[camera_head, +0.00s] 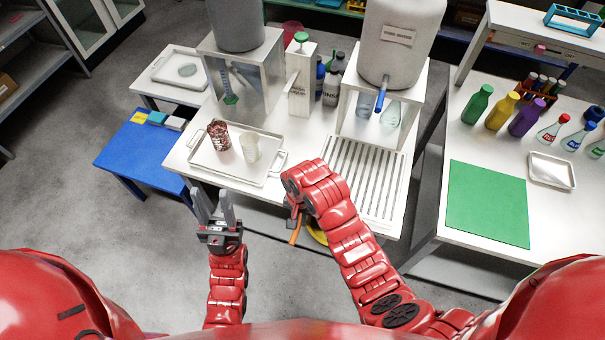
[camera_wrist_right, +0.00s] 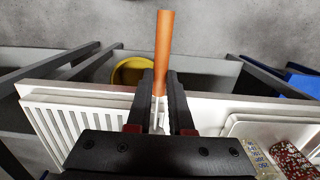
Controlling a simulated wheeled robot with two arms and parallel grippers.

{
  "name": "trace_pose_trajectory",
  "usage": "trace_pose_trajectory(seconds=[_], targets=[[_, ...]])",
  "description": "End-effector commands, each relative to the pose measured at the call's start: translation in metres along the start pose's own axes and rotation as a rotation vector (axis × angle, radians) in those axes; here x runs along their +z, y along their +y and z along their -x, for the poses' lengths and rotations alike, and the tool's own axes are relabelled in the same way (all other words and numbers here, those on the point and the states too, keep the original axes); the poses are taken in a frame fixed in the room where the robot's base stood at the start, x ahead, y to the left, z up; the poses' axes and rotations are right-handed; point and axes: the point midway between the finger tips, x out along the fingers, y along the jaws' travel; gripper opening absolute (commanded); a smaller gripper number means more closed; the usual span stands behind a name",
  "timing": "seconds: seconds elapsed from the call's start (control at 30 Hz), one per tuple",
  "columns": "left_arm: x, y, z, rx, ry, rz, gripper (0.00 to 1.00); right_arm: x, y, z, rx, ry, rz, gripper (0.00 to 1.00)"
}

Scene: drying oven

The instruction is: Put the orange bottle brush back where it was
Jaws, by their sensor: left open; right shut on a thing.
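The orange bottle brush (camera_wrist_right: 163,45) is held in my right gripper (camera_wrist_right: 160,82), which is shut on it near the lower end of its orange handle. Its pale stem runs back between the fingers, and its far end is hidden. In the head view only a bit of the orange handle (camera_head: 294,236) shows below my right gripper (camera_head: 294,208), at the front edge of the white table (camera_head: 300,151); my red wrist covers most of that gripper. My left gripper (camera_head: 215,207) is open and empty, pointing up in front of the table's left part.
A tray (camera_head: 205,171) with a red-patterned cup (camera_head: 219,134) and a pale beaker (camera_head: 249,146) lies left. A slatted drain board (camera_head: 368,176) lies right, below a dispenser. A yellow round container (camera_wrist_right: 130,71) stands low by the front edge.

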Motion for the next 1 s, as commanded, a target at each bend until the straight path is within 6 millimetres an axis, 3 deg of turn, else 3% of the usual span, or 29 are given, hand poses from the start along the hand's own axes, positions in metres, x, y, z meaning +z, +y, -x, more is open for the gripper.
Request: trace_pose_trajectory(seconds=[0.03,0.2,0.53,0.6,1.0], targets=[[0.002,0.001,0.014,0.000,0.000,0.000,0.45,-0.012,-0.005,-0.006,-0.003,0.002,-0.003,0.00],[0.008,0.002,0.045,0.000,0.000,0.000,0.45,-0.049,-0.022,-0.010,-0.006,0.003,-0.002,0.00],[0.017,0.005,0.102,0.000,0.000,0.000,0.45,-0.109,-0.046,-0.012,-0.004,0.002,0.001,0.00],[0.015,0.004,0.090,0.000,-0.001,0.000,0.45,-0.113,-0.047,-0.004,0.002,-0.003,0.000,0.00],[0.015,0.004,0.087,0.000,0.000,0.000,0.45,-0.130,-0.054,-0.006,-0.001,0.001,0.002,0.00]])
